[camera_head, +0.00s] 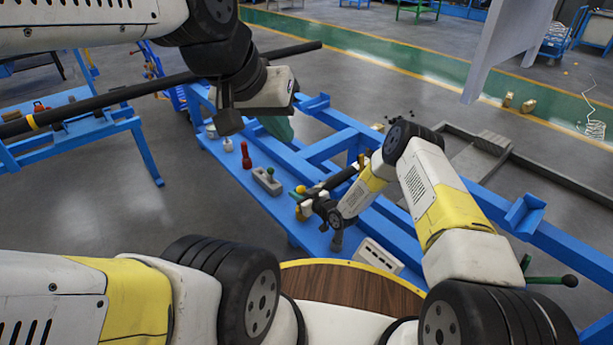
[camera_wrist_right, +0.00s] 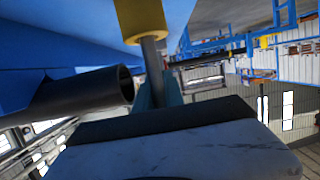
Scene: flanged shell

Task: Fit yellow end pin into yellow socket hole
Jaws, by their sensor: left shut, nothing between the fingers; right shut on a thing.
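My left gripper (camera_head: 278,127) is above the blue bench, shut and empty. My right gripper (camera_head: 303,200) is low over the bench. It also shows in the right wrist view (camera_wrist_right: 152,92), shut on a grey metal shaft whose end is a yellow cylinder (camera_wrist_right: 140,18); this looks like the yellow end pin. In the head view a small yellow part (camera_head: 299,213) shows beside the right gripper and may be the same piece. I cannot make out a yellow socket hole for certain. A long black bar with a yellow band (camera_head: 32,122) crosses the upper left.
The blue bench (camera_head: 210,150) holds a red bottle-shaped piece (camera_head: 246,156), a grey block with a green knob (camera_head: 267,181) and small white pieces. A dark open-ended tube (camera_wrist_right: 85,92) lies close left of the right fingers in the wrist view. Blue frame beams (camera_head: 330,145) run beyond the bench.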

